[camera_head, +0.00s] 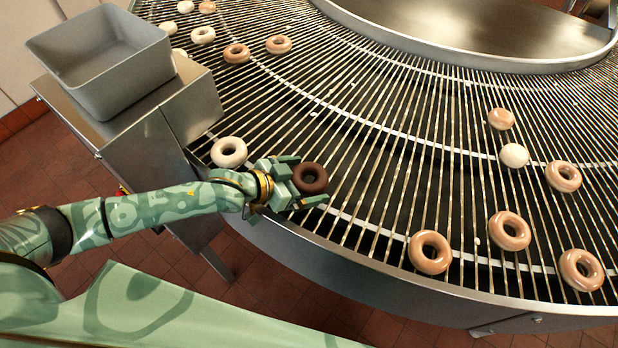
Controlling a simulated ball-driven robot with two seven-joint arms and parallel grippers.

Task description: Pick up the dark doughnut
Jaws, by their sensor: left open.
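The dark doughnut (310,178) is a brown ring lying on the wire conveyor (400,190) near its front left edge. My left gripper (308,181) is at the doughnut, its green fingers open, one on the far side and one on the near side of it. I cannot tell whether either finger touches the doughnut. My right gripper is not in view.
A white doughnut (229,152) lies just left of my left gripper. Several tan doughnuts (430,252) lie at the right. A grey bin (105,62) stands on a metal stand (170,130) at the upper left. The conveyor's middle is clear.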

